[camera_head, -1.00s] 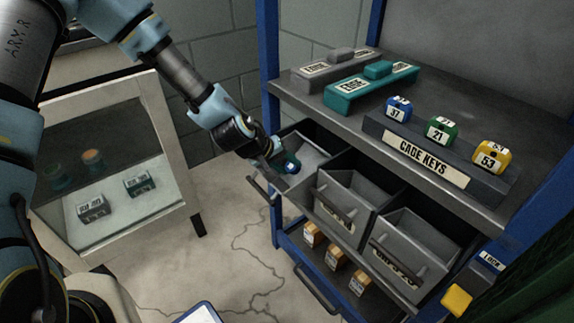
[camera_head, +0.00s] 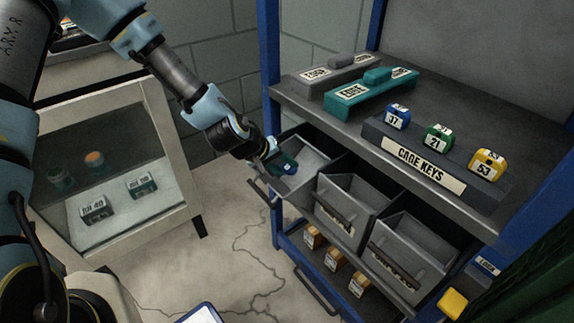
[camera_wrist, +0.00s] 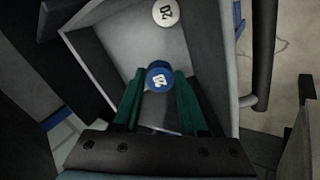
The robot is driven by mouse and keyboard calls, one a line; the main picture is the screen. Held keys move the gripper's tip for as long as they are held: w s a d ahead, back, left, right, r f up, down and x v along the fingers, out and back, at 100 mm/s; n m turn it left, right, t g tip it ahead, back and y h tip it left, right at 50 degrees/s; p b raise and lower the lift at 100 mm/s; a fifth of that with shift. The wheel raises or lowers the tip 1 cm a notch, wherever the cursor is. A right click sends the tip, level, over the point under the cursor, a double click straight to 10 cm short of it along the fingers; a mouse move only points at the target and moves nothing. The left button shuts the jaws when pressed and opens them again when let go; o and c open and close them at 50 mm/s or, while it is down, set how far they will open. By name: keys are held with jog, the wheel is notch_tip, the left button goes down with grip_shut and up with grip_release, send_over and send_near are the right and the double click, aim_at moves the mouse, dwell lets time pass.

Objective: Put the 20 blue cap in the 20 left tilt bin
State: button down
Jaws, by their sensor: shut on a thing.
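The blue cap (camera_wrist: 159,78), marked 20 on its white top label, is between the two green fingers of my gripper (camera_wrist: 158,95) in the wrist view. My gripper is shut on it. In the head view my gripper (camera_head: 282,163) reaches into the tilted-open grey left tilt bin (camera_head: 312,150), and only a small blue part of the cap shows. In the wrist view the cap is over the inside of the bin (camera_wrist: 108,50); whether it touches the floor of the bin I cannot tell.
Two more tilted-open bins, the middle one (camera_head: 352,190) and the right one (camera_head: 415,240), stand to the right. Above is a shelf with a cage keys rack (camera_head: 420,160) and teal block (camera_head: 370,90). A glass-fronted cabinet (camera_head: 120,180) stands left.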

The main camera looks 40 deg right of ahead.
jog(key=shift+p+v, duration=2.55)
jog(key=shift+v, duration=1.4)
jog(key=shift+r+p, duration=0.2)
jog(key=shift+p, duration=1)
jog(key=shift+f, duration=0.25)
jog(key=shift+d+f+b, duration=0.35)
jog(key=shift+f+b, duration=0.15)
jog(key=shift+b+x, duration=3.15)
jog(key=shift+x, duration=2.35)
